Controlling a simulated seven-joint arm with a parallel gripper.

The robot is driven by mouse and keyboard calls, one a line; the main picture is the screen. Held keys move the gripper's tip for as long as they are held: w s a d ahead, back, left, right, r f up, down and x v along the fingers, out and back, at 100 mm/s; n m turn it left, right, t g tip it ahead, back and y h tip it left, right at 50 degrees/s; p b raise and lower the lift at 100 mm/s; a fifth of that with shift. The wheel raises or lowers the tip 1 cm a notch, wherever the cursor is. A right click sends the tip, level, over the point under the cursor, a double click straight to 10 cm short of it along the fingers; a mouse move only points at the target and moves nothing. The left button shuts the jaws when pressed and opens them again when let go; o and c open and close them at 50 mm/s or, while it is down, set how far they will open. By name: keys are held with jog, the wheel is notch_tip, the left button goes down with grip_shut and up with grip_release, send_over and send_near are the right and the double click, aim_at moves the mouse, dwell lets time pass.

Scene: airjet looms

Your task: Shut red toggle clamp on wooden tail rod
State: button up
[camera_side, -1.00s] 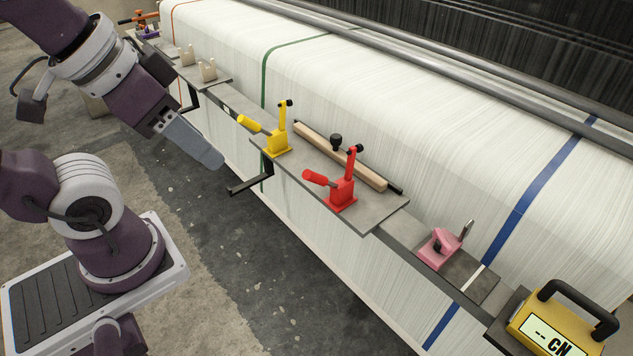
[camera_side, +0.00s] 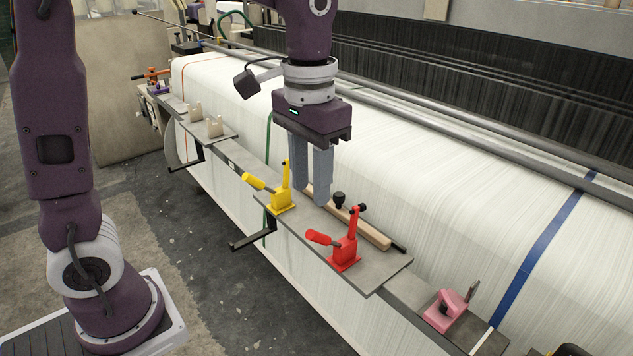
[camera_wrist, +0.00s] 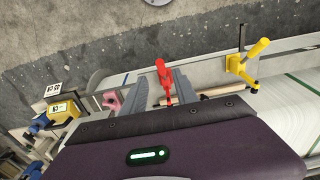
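The red toggle clamp (camera_side: 345,252) stands on the grey shelf plate (camera_side: 376,271) at the front of the loom. Its black-tipped arm points up and its red handle sticks out to the left. My gripper (camera_side: 310,198) is open and empty, pointing down over the rod's left end, behind and right of the yellow clamp. Its fingers hide part of the rod. In the wrist view the red clamp (camera_wrist: 162,72) appears between my fingers (camera_wrist: 160,82), and the rod (camera_wrist: 215,91) right of it.
A yellow toggle clamp (camera_side: 282,199) with a raised arm stands at the plate's left end, close to my fingers. A pink clamp (camera_side: 445,311) sits farther right. White cloth (camera_side: 450,235) rises behind the plate. The floor in front is clear.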

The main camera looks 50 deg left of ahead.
aim_at(326, 240)
jog(key=shift+f, duration=4.5)
jog(key=shift+c, duration=0.2)
grip_shut()
